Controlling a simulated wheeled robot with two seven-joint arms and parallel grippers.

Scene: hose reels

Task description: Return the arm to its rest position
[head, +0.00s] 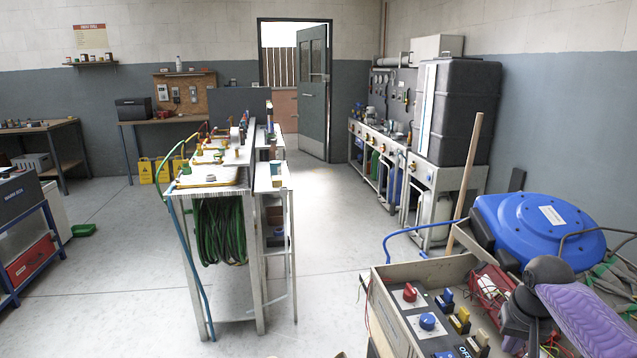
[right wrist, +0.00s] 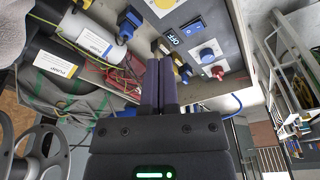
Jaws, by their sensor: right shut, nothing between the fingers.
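My right arm, purple and black, comes in at the lower right of the head view. Its dark gripper (head: 512,342) is over the open wooden-sided box with the control panel (head: 416,318). In the right wrist view the two dark fingers (right wrist: 159,64) lie side by side, shut and empty. Their tips are beside small yellow and black switches and the OFF label; I cannot tell whether they touch anything. My left gripper is out of view.
The panel carries a red knob (head: 410,292) and a blue knob (head: 427,321). A blue hose reel (head: 540,228) and an upright wooden pole (head: 466,180) stand behind the box. A metal cart with a green hose (head: 219,232) stands left. Open floor lies between.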

